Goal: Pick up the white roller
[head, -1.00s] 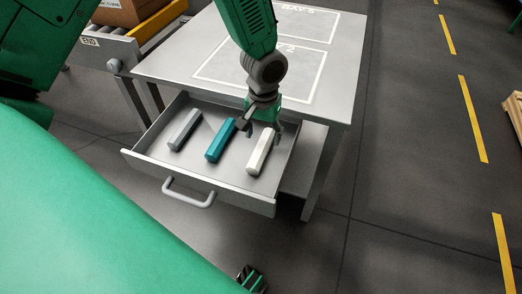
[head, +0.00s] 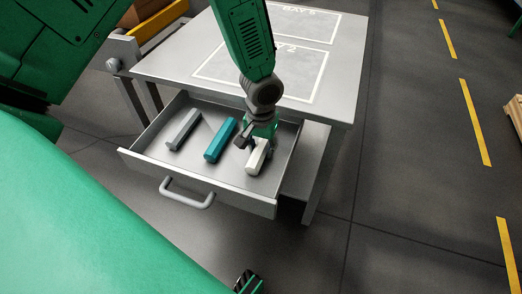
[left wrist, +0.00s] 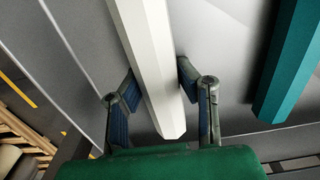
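The white roller (head: 256,164), a long faceted bar, lies in the open drawer (head: 225,192) at its right side. My left gripper (head: 256,148) is over its far part, pointing down and hiding that end. In the left wrist view, the white roller (left wrist: 151,60) runs between the two fingers of my left gripper (left wrist: 157,72). The fingers are spread, one on each side of it; I cannot tell whether either touches it. My right gripper is not in view.
A teal roller (head: 220,141) lies just left of the white one, and a grey roller (head: 184,130) farther left. The drawer has low walls and a front handle (head: 187,195). The grey table top (head: 185,58) overhangs behind. Drawer floor between the rollers is clear.

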